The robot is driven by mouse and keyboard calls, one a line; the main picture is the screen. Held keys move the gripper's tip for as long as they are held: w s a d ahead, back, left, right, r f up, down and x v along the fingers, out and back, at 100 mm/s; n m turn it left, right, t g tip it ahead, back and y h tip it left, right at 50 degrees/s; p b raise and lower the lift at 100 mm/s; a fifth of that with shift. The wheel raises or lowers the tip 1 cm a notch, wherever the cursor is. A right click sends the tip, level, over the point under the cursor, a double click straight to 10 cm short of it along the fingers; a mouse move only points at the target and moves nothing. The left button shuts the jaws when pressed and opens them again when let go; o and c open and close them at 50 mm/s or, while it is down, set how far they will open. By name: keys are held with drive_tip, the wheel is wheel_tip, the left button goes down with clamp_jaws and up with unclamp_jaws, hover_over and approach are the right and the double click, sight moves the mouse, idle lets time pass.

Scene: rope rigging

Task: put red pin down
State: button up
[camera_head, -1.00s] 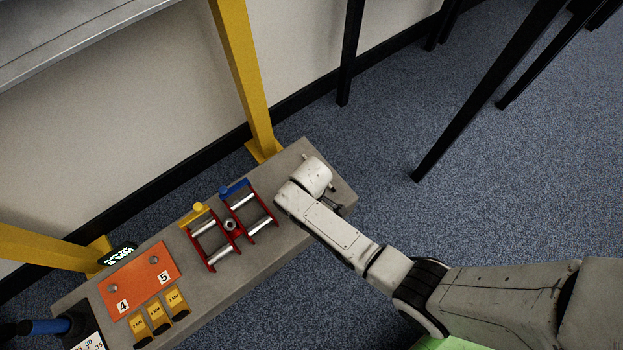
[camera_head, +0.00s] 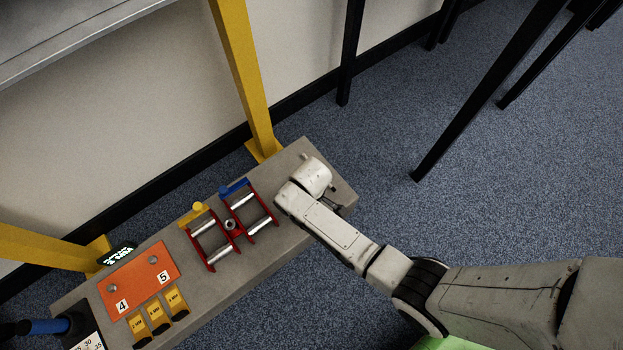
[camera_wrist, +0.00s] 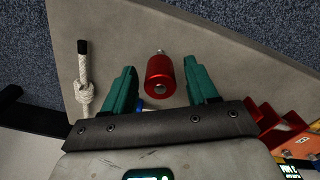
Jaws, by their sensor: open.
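The red pin (camera_wrist: 160,74) shows in the wrist view as a red cylinder with a metal tip at its far end. It appears to rest on the grey bench top (camera_wrist: 215,35). My gripper (camera_wrist: 160,85) is open, with one green finger on each side of the pin. Gaps show between the pin and both fingers. In the head view my arm's end is over the right end of the bench (camera_head: 285,240), and it hides the pin and the fingers.
A knotted white rope (camera_wrist: 85,88) with a black end lies left of my gripper in the wrist view. A red frame with rollers (camera_head: 233,228), an orange plate (camera_head: 140,282) and yellow blocks (camera_head: 158,313) sit further left on the bench. A yellow post (camera_head: 243,75) stands behind.

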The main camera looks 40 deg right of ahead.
wheel_tip(320, 180, up, 12)
drive_tip(key=p, duration=0.5)
drive_tip(key=shift+p, duration=0.35)
drive_tip(key=s+d+r+m, duration=0.3)
drive_tip(key=s+d+r, duration=0.1)
drive_tip(key=s+r, duration=0.3)
drive_tip(key=s+d+r+m+t, duration=0.1)
drive_tip(key=s+d+r+m, duration=0.2)
drive_tip(key=s+r, duration=0.4)
drive_tip(key=shift+s+d+r, duration=0.2)
drive_tip(key=shift+s+d, duration=0.2)
drive_tip(key=shift+s, duration=0.85)
drive_tip(key=shift+r, duration=0.1)
wheel_tip(320, 180, up, 24)
drive_tip(key=p, duration=2.4)
